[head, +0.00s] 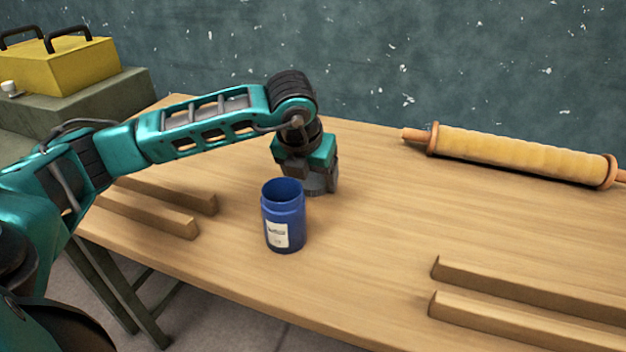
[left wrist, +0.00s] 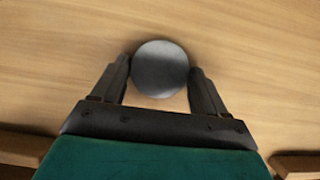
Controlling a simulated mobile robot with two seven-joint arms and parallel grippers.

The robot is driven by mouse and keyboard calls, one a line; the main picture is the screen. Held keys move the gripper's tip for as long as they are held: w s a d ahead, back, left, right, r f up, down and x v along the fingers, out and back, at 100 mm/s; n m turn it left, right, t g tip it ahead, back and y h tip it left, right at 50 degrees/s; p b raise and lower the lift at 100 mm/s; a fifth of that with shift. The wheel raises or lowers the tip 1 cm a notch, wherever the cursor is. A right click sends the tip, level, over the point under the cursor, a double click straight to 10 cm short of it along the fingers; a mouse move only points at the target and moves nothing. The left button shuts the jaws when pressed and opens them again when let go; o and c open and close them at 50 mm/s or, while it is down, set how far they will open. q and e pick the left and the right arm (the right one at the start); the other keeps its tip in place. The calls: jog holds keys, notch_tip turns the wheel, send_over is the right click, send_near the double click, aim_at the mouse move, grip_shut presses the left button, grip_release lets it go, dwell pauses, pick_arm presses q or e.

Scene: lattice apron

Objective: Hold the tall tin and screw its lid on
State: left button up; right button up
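The tall tin (head: 284,215) is blue with a white label and stands upright on the table, its top open. My left gripper (head: 320,180) points down just behind and to the right of the tin, apart from it. In the left wrist view, a round grey lid (left wrist: 160,68) sits between the two fingers of my left gripper (left wrist: 160,75), with a finger against each side. The lid also shows as a grey shape low between the fingers in the head view. I cannot tell whether it touches the table. My right gripper is not in view.
A rolling-pin-like roller (head: 520,157) lies at the back right of the wooden table (head: 390,240). Wooden strips (head: 530,290) lie at the front right, and others (head: 150,212) at the left. A yellow box (head: 65,68) stands at the back left. The table's middle right is clear.

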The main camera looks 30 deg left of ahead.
aim_at(311, 182)
pick_arm(q)
jog(key=c, duration=0.6)
notch_tip(311, 182, up, 20)
jog(key=p, duration=0.4)
